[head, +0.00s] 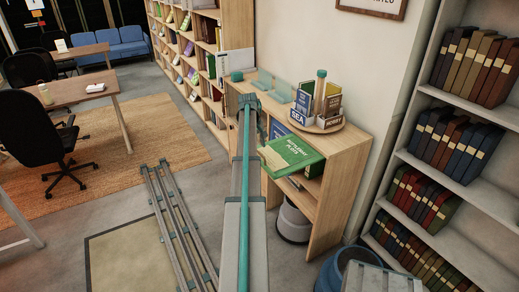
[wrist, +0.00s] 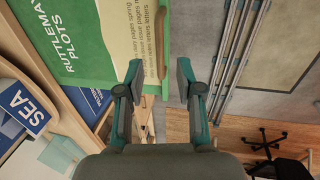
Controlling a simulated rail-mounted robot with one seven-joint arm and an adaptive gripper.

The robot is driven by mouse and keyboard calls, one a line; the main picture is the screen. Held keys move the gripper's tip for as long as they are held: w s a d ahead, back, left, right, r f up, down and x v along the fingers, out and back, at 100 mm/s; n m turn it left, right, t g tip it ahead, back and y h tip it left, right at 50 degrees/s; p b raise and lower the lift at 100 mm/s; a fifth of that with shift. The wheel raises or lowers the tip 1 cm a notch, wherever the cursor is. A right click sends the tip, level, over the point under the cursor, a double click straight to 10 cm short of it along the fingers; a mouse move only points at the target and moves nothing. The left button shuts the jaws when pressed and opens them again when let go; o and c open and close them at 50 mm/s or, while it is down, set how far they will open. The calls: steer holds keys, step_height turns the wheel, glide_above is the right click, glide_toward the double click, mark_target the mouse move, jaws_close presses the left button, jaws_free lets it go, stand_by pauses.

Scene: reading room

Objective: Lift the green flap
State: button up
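The green flap (head: 292,152), with white lettering, slopes out from the front of the low wooden shelf unit. In the wrist view the green flap (wrist: 85,70) fills the upper left, with a cream printed panel beside its lettering. My gripper (head: 250,103) is near the shelf top, up and left of the flap in the head view. In the wrist view my gripper (wrist: 160,72) is open, with its two fingers apart. The flap's edge shows between the fingertips there; I cannot tell whether they touch it. Nothing is held.
A round wooden stand (head: 318,126) with books and a SEA sign (head: 297,117) sits on the shelf top behind the flap. A grey bin (head: 294,222) stands below. A tall bookcase (head: 455,150) is at right. Floor rails (head: 180,225) run at left, with open floor around.

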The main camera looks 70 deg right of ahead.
mark_target(260, 154)
steer(key=shift+s+d+f+p, duration=0.1)
steer(key=shift+d+f+p, duration=0.15)
steer(key=shift+f, duration=0.8)
steer(key=shift+s+d+f+p, duration=0.1)
steer(key=shift+f+p, duration=0.2)
steer(key=shift+f, duration=0.7)
jaws_close()
